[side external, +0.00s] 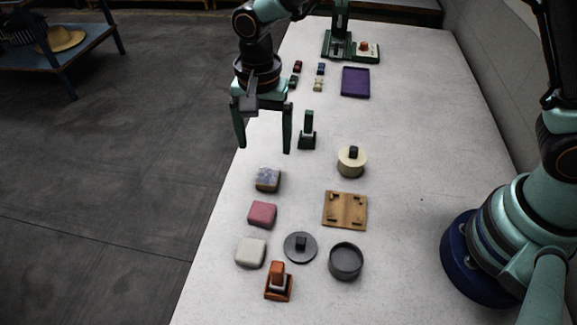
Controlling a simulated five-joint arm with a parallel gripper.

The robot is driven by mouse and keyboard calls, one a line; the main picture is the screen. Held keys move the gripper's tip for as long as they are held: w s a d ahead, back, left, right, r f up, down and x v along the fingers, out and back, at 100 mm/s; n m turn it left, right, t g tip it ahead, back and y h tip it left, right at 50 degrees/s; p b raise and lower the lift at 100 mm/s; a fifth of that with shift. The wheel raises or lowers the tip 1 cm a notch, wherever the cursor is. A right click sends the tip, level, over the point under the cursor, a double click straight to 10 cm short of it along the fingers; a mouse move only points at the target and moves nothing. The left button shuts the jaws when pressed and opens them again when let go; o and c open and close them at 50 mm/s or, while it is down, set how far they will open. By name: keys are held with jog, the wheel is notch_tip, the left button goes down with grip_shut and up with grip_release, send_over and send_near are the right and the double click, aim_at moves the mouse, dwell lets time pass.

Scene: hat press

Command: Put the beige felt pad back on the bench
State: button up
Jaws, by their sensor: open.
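A pale, off-white to beige rounded pad (251,252) lies flat on the light grey bench (420,130), near its left edge. It looks like the beige felt pad. A pink pad (262,214) and a mottled grey-violet pad (267,179) lie behind it in a row. My gripper (264,149) hangs pointing down near the bench's left edge, behind the pads in the picture. Its two dark green fingers are wide apart, with nothing between them. It is well away from the beige pad.
An orange-handled stamp (279,283), a dark lid (300,248) and a dark round dish (346,261) stand near the pad. A wooden board (345,210), cream round block (351,163) and green stamp (307,132) stand farther back. A purple tray (355,82) lies behind.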

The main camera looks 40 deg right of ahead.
jog(key=s+d+r+n+t, duration=0.2)
jog(key=d+r+n, duration=0.1)
jog(key=d+r, duration=0.8)
jog(key=s+d+r+n+t, duration=0.3)
jog(key=s+d+n, duration=0.3)
jog(key=d, duration=0.6)
jog(key=shift+s+d+r+t, duration=0.15)
jog(key=shift+s+r+t, duration=0.15)
jog(key=shift+s, duration=0.7)
